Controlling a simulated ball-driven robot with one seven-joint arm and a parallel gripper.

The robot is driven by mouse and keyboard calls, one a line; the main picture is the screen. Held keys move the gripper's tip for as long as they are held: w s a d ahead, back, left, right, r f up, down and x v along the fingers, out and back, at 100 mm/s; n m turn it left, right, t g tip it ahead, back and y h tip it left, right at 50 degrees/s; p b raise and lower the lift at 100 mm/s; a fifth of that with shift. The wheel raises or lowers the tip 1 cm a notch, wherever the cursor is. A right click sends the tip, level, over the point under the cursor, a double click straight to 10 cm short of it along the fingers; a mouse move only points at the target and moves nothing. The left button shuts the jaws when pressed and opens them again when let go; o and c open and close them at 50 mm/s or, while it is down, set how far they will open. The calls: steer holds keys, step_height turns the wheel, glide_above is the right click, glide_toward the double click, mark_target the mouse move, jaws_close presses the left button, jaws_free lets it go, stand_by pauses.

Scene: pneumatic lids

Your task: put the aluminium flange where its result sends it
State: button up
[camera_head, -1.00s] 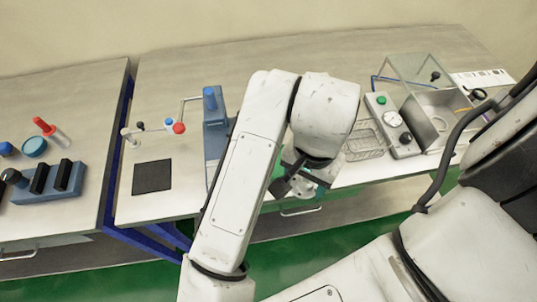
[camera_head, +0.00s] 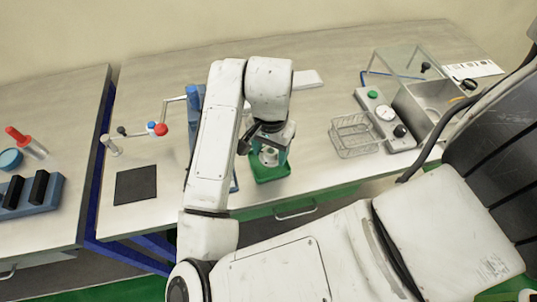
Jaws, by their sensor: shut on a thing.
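My gripper (camera_head: 268,148) points down over a green tray (camera_head: 272,179) near the front edge of the bench. It is shut on a small pale grey metal part, the aluminium flange (camera_head: 269,158). The flange shows just below the fingers, within the tray's outline. I cannot tell whether it touches the tray floor. My wrist hides part of the tray's back side.
A wire basket (camera_head: 356,137) and a grey gauge box (camera_head: 388,118) with a green button stand to the right, beside a clear-lidded metal box (camera_head: 432,105). A blue post (camera_head: 196,100) stands close left of my arm. A black mat (camera_head: 136,185) lies further left.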

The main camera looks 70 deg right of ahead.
mark_target(268, 157)
steer(key=shift+w+d+f, duration=0.4)
steer(key=shift+w+f, duration=0.05)
steer(key=shift+f, duration=1.7)
steer(key=shift+f, duration=0.2)
steer(key=o, duration=0.9)
steer(key=shift+r, duration=0.1)
step_height(268, 157, up, 12)
steer(key=shift+r+p, duration=0.1)
steer(key=shift+p, duration=0.35)
steer(key=shift+s, duration=0.1)
